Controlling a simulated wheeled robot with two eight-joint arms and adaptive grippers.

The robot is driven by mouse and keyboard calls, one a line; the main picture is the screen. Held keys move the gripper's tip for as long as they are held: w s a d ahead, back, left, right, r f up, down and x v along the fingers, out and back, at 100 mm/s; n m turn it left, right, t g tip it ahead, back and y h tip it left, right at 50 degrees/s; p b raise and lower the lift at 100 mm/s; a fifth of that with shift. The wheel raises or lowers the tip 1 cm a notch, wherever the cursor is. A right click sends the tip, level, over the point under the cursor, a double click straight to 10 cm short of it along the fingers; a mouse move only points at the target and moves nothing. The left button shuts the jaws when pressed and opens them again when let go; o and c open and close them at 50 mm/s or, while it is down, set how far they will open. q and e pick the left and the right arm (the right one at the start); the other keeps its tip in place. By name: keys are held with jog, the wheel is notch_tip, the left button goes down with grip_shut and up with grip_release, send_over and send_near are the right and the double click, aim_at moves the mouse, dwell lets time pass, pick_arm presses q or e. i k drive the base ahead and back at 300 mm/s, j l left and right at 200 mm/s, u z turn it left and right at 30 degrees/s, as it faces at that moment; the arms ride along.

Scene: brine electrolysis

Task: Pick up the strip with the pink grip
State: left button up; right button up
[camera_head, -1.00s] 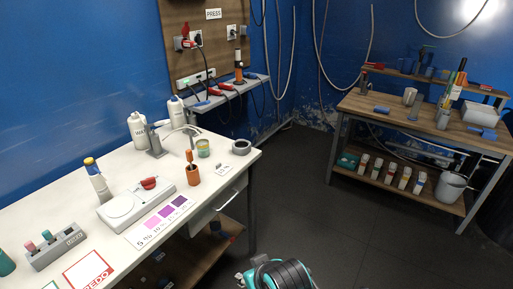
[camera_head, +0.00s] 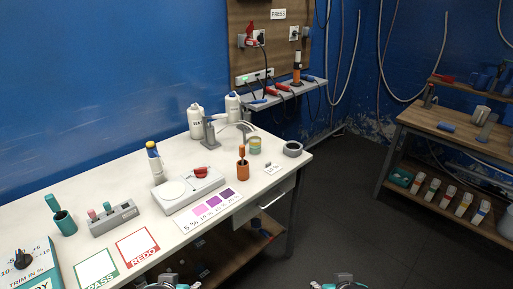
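The strip with the pink grip (camera_head: 92,214) stands upright in a grey holder block (camera_head: 118,219) on the left part of the white bench, in the head view. Only its grip shows above the block. A strip with a teal grip (camera_head: 107,207) stands beside it in the same block. My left gripper (camera_head: 172,284) shows only partly at the bottom edge, in front of the bench and well apart from the strip. My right gripper (camera_head: 345,282) is also cut off at the bottom edge, farther right over the floor. The fingers of both are too hidden to judge.
PASS (camera_head: 97,270) and REDO (camera_head: 137,246) cards lie in front. A trim dial box (camera_head: 35,272) is at far left.

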aim_at(91, 213)
jog(key=u, duration=1.45)
